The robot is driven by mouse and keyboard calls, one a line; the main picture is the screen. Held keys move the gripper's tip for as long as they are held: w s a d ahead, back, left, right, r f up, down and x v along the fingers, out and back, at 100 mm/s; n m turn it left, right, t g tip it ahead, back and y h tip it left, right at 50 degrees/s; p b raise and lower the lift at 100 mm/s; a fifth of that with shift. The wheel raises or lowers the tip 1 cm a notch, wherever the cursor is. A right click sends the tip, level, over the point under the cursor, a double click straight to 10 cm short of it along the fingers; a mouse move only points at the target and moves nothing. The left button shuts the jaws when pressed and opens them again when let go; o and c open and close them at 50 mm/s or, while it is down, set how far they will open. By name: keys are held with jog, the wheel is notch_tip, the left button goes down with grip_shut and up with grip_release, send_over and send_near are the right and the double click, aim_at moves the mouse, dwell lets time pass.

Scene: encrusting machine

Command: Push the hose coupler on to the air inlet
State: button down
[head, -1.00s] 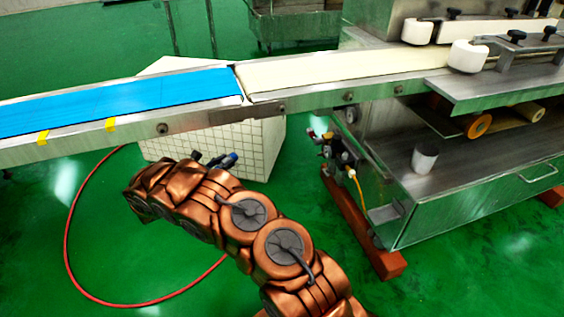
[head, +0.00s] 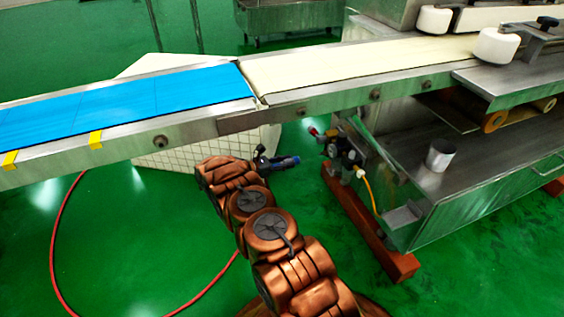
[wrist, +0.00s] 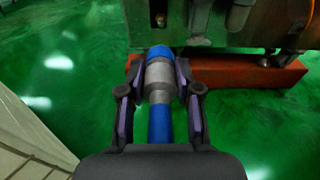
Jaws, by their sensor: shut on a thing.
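The hose coupler, a silver collar with blue ends, sits between the fingers of my gripper (wrist: 159,88) in the wrist view. My gripper is shut on its collar, with the blue front end pointing ahead toward the machine. A cluster of air fittings (head: 342,152) with a red-tipped end (head: 313,131) is on the machine's left side. The coupler is apart from it. I cannot tell exactly which fitting is the air inlet.
The conveyor with its blue belt (head: 130,105) runs above and behind my gripper. A white tiled block (head: 190,148) stands under it. An orange-red beam (head: 385,255) supports the machine. A red hose (head: 53,240) lies on the open green floor.

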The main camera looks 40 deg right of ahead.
aim_at(294, 160)
jog(key=shift+r+b+x, duration=0.15)
jog(key=shift+x, duration=1.1)
jog(key=shift+r+b+x, duration=0.15)
jog(key=shift+x, duration=1.05)
jog(key=shift+p+x, duration=0.45)
jog(key=shift+x, duration=0.8)
jog(key=shift+r+p+x, duration=0.15)
jog(key=shift+p+x, duration=0.35)
jog(key=shift+x, duration=0.3)
jog(key=shift+r+p+x, duration=0.2)
jog(key=shift+p+x, duration=0.25)
jog(key=shift+x, duration=0.3)
dwell(0.8)
jog(key=shift+s, duration=0.1)
jog(key=c, duration=0.7)
grip_release()
jog(key=v, duration=1.2)
jog(key=shift+f, duration=0.1)
